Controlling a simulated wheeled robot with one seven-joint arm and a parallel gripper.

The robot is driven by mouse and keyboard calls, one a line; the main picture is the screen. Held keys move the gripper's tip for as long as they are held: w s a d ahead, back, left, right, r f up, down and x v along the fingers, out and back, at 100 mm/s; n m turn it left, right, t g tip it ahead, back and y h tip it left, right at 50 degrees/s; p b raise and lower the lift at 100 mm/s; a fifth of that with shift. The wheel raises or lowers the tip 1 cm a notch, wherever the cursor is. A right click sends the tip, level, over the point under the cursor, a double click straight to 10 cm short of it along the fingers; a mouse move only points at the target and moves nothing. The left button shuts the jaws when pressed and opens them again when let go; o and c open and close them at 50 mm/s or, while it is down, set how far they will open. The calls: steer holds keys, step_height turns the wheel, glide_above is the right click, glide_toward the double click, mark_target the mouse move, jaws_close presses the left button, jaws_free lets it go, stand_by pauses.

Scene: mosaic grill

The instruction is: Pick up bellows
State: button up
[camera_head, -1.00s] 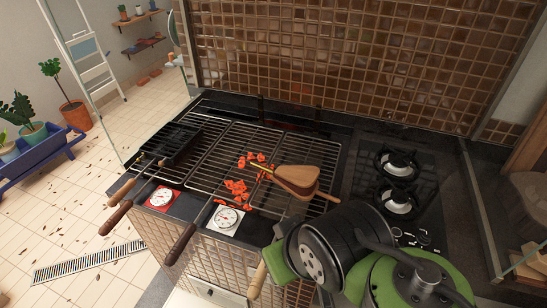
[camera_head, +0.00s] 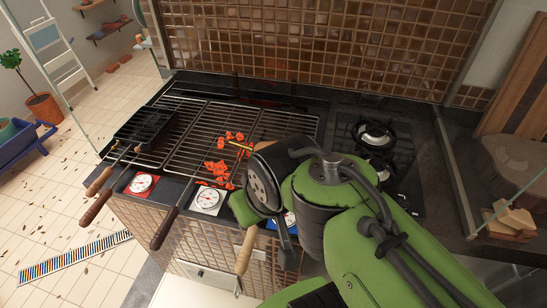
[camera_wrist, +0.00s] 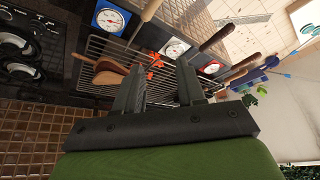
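The bellows (camera_wrist: 108,76), with brown wooden paddle-shaped boards, lies on the grill grate in the wrist view, left of my gripper's left finger.
The grill grate (camera_head: 192,139) bears scattered red embers (camera_head: 216,168). Skewers and handles stick out over the front edge beside dial gauges (camera_head: 208,198). Gas burners (camera_head: 374,134) stand to the right. A tiled wall (camera_head: 320,45) closes the back.

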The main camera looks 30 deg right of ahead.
steer(key=w+d+f+m+y+b, duration=0.2)
steer(key=w+d+f+m+y, duration=0.3)
steer(key=w+d+f, duration=0.8)
steer(key=s+d+f+m+t+b, duration=0.15)
steer(key=d+m+t, duration=0.3)
steer(key=d, duration=0.45)
steer(key=w+d+f+m+t+p, duration=0.1)
steer(key=d+f+m+t, duration=0.3)
steer(key=d, duration=0.4)
steer(key=shift+n+t, duration=0.25)
steer(key=shift+t, duration=0.3)
steer(key=x, duration=1.5)
steer(key=shift+r, duration=0.35)
steer(key=shift+s, duration=0.1)
steer(key=shift+c, duration=0.4)
jaws_close()
steer(key=shift+a, duration=0.1)
